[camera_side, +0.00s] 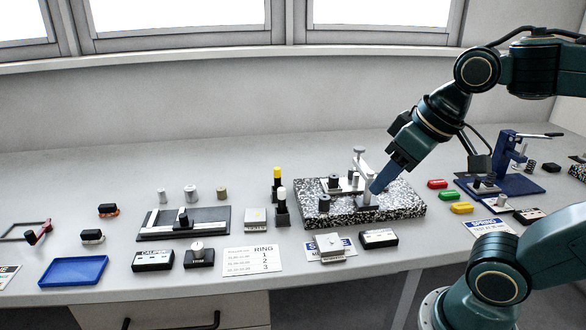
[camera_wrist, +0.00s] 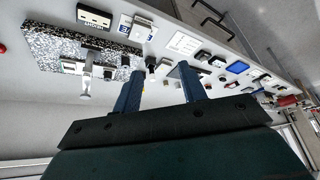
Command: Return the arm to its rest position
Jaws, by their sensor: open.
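My gripper (camera_side: 388,179) is at the right end of the speckled granite plate (camera_side: 402,208), its blue fingers pointing down and left beside the silver stand (camera_side: 366,168) on that plate. In the wrist view the two blue fingers (camera_wrist: 160,88) are spread apart with nothing between them. The granite plate also shows in the wrist view (camera_wrist: 50,48), left of the fingers. From the side view I cannot tell whether a fingertip touches the stand or stays above the plate. My arm reaches in from the right.
To the left are a black fixture (camera_side: 212,222), small cylinders (camera_side: 191,193) and a blue tray (camera_side: 74,271). The back of the bench is clear.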

